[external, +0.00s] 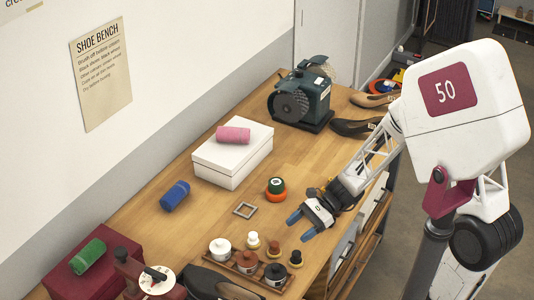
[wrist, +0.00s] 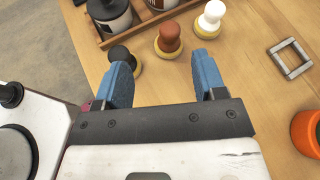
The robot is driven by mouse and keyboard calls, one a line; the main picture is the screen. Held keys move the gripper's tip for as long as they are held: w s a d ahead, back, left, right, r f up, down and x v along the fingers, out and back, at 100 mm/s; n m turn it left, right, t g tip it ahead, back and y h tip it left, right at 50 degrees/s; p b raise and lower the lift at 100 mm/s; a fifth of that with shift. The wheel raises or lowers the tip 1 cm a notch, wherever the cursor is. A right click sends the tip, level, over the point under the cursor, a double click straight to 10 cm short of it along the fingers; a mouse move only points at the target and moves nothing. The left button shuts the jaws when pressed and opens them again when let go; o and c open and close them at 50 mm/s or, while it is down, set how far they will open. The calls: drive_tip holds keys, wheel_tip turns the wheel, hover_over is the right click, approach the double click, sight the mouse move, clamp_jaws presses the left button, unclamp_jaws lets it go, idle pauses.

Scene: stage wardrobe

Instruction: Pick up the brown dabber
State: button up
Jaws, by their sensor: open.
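The brown dabber (external: 274,249) stands on the wooden bench, between a white dabber (external: 253,240) and a black dabber (external: 296,259). In the wrist view the brown dabber (wrist: 169,37) has a rounded brown knob and a yellowish base. It is upright, just beyond the fingertips and between their lines. My gripper (external: 300,228) is open and empty, with blue fingers, above the bench. In the wrist view my gripper (wrist: 162,62) has the black dabber (wrist: 122,55) by its left fingertip and the white dabber (wrist: 211,16) just beyond its right one.
A wooden tray (wrist: 97,36) of jars lies just beyond the dabbers. A square metal frame (external: 244,210) and an orange round item with a dark top (external: 276,195) are near. A white box (external: 232,160) and a grinder (external: 303,98) stand farther back. The bench's right edge is close.

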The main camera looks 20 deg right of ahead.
sight(275, 247)
drive_tip(key=shift+w+a+f+m+y, duration=0.2)
drive_tip(key=shift+a+f+m+y, duration=0.15)
drive_tip(key=shift+a+f, duration=0.2)
drive_tip(key=shift+a, duration=0.15)
drive_tip(key=shift+x, duration=1.15)
drive_tip(key=shift+f, duration=0.1)
drive_tip(key=shift+x, duration=2.6)
drive_tip(key=shift+f, duration=0.1)
drive_tip(key=shift+c, duration=0.3)
drive_tip(key=c, duration=0.9)
wheel_tip(275, 247, up, 18)
drive_tip(key=shift+r, duration=0.1)
